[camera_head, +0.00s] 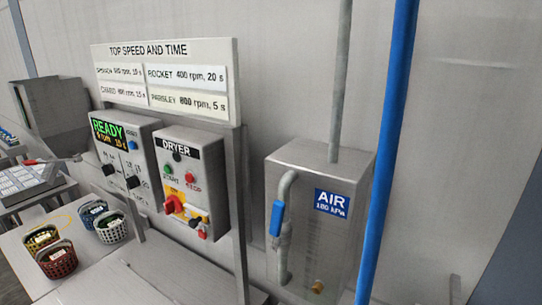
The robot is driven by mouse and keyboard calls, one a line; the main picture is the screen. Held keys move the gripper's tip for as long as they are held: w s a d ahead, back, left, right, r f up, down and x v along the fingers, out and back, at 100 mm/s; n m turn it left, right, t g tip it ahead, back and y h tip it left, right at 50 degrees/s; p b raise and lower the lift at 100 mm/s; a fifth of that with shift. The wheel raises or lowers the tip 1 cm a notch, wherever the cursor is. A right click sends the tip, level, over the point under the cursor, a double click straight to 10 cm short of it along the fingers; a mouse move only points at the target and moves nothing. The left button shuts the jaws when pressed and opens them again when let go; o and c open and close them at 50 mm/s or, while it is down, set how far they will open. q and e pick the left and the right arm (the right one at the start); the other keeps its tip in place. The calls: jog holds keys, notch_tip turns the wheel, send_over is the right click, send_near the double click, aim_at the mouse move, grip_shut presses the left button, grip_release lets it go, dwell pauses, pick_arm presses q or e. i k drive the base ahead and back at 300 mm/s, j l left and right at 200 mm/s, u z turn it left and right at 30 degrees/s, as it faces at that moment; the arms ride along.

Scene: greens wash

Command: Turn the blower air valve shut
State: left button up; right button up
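The air valve has a blue handle (277,218) on a grey bent pipe (285,250) at the front of a grey metal air box (320,170). The handle stands upright, roughly in line with the pipe. A blue label (331,202) on the box reads AIR with a pressure in kPa below it. A small brass fitting (317,287) sits low on the box. Neither of my grippers shows in the head view.
A tall blue pipe (388,150) runs just right of the box. Left of it stand the dryer panel (187,180) and a READY control box (125,155) under a sign (165,80). Several small baskets (57,258) stand on the table at lower left.

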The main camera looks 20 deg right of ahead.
aim_at(279, 208)
jog(key=z, duration=0.45)
jog(key=k+l+z, duration=0.1)
jog(key=z, duration=0.75)
jog(key=l+z, duration=0.15)
jog(key=z, duration=0.25)
jog(key=l+z, duration=0.1)
jog(key=z, duration=0.35)
jog(key=u, duration=1.8)
jog(key=i+j+u, duration=0.35)
jog(key=i+j, duration=0.35)
